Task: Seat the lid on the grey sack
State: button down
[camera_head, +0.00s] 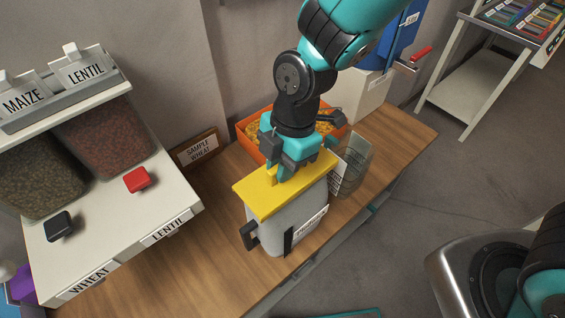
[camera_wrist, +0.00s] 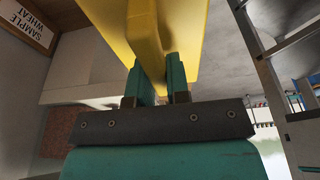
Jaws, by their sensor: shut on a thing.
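The yellow lid (camera_head: 262,196) is a flat slab with a raised grip. It lies over the top of the grey sack (camera_head: 268,235), which looks like an upright grey box-shaped container with a dark handle and a white label. The lid covers the container's opening, and I cannot tell whether it touches the rim or sits slightly above it. My gripper (camera_head: 279,173) is shut on the lid's grip from above. In the wrist view the lid (camera_wrist: 190,25) fills the upper middle, with its grip between the fingers of my gripper (camera_wrist: 163,75); the grey sack is not distinguishable there.
An orange bin (camera_head: 246,130) of yellow grain stands behind the container. A white dispenser unit (camera_head: 110,215) is at left, and a "SAMPLE WHEAT" sign (camera_head: 196,148) is behind. The wooden bench (camera_head: 215,250) is bare at front left.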

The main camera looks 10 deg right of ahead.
jog(key=shift+f+b, duration=0.7)
jog(key=shift+f, duration=0.15)
jog(key=c, duration=1)
grip_release()
jog(key=b+v, duration=0.3)
jog(key=v, duration=1.3)
jog(key=s+d+m, duration=0.2)
jog(key=s+m, duration=0.2)
jog(key=m, duration=0.2)
jog(key=s+d+f+m+t+y, duration=0.1)
jog(key=s+d+m, duration=0.2)
jog(key=m, duration=0.3)
jog(key=s+d+m+b, duration=0.1)
jog(key=s+d+m, duration=0.2)
jog(key=s+m, duration=0.1)
jog(key=shift+s+f+m+t+y, duration=0.3)
jog(key=shift+s+f+m+y, duration=0.1)
jog(key=shift+m, duration=0.5)
